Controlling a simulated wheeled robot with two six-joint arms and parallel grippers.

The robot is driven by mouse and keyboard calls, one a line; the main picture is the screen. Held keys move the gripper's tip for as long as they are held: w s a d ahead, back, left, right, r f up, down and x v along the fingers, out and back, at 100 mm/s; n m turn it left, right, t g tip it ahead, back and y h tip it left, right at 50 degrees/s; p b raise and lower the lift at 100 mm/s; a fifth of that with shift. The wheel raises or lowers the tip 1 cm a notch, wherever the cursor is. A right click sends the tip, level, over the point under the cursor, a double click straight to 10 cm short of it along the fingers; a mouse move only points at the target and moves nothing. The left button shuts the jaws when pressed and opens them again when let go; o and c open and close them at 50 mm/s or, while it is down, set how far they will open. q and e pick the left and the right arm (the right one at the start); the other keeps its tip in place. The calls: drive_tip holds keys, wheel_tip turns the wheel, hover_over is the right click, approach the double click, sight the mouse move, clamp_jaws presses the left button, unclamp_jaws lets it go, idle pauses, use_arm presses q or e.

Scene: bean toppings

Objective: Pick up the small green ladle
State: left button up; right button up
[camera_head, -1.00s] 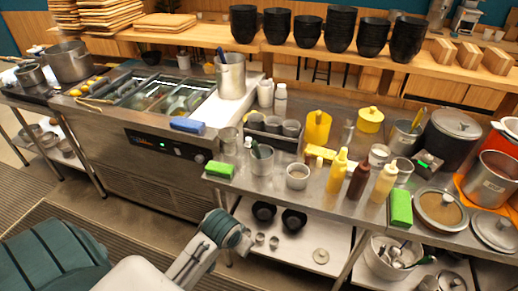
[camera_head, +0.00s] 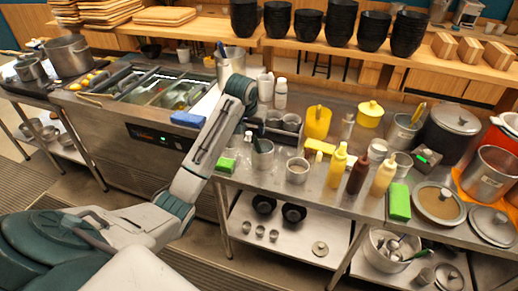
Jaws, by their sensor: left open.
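A cup (camera_head: 263,160) on the counter holds a utensil with a dark green handle (camera_head: 257,145); its lower end is hidden in the cup. A green handle (camera_head: 420,254) also sticks out of the metal pot (camera_head: 372,255) on the lower shelf. I cannot tell from these small shapes which is the small green ladle. My left arm reaches up over the counter's left part, and my left gripper (camera_head: 246,122) points down, small and mostly dark, above and left of the cup. It is open, with nothing seen in it. My right gripper is not in view.
A green sponge (camera_head: 227,164) and a blue block (camera_head: 187,119) lie near the left end. A small metal pot (camera_head: 298,170), sauce bottles (camera_head: 337,166) and a tray of dark cups stand close by. Black bowls (camera_head: 340,28) line the shelf behind.

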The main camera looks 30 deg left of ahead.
sight(257, 142)
use_arm(q)
drive_tip(key=p+x, duration=0.1)
drive_tip(key=x, duration=0.3)
drive_tip(key=shift+f, duration=0.1)
drive_tip(key=shift+w+f+p, duration=0.1)
drive_tip(key=shift+f+p, duration=0.15)
drive_tip(key=shift+p, duration=0.1)
drive_tip(key=p+x, duration=0.2)
drive_tip(key=x, duration=0.2)
drive_tip(key=shift+d+f+p, duration=0.15)
drive_tip(key=shift+d+p, duration=0.1)
drive_tip(key=shift+p, duration=0.05)
drive_tip(key=shift+f, duration=0.3)
clamp_jaws()
